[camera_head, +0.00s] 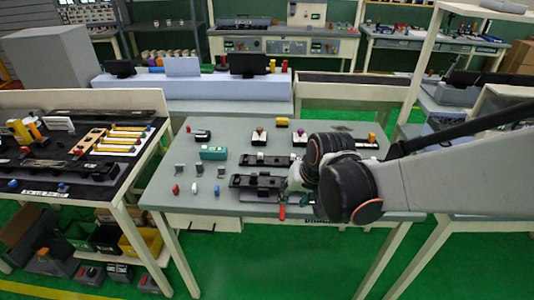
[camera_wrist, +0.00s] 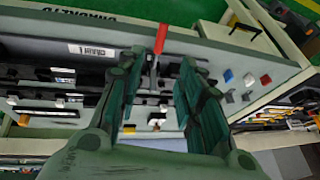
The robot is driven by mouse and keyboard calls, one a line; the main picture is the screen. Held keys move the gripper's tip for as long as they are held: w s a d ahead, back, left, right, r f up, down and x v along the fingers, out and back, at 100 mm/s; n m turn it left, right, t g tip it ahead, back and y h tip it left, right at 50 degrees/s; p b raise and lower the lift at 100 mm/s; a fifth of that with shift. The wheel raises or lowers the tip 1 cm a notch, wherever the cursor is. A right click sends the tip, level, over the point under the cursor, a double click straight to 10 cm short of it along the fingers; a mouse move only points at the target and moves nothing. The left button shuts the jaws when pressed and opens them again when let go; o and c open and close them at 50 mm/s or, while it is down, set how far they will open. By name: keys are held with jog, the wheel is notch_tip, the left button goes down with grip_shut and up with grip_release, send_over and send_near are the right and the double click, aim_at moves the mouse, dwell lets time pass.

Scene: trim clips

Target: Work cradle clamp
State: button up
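The cradle (camera_head: 250,182) is a long dark fixture near the front edge of the grey table; a similar one lies behind it. A clamp with a red handle (camera_head: 282,212) sits at its right end, the handle pointing toward the front edge. In the wrist view the red handle (camera_wrist: 161,38) stands at top centre, with a metal part below it. My gripper (camera_wrist: 160,65) is open, its two dark green fingers on either side of the clamp with visible gaps. In the head view my arm hides the cradle's right end, and my gripper (camera_head: 292,190) is only partly visible.
On the grey table (camera_head: 165,185) are small red, white and blue pieces (camera_head: 194,188), grey brackets, a teal box (camera_head: 213,153) and several small fixtures behind. A dark-topped table (camera_head: 110,180) with parts stands left. The grey table's left front corner is clear.

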aim_at(283, 209)
jog(key=b+x, duration=0.4)
jog(key=x, duration=0.9)
jog(key=shift+w+f, duration=0.1)
jog(key=shift+f, duration=0.05)
grip_shut()
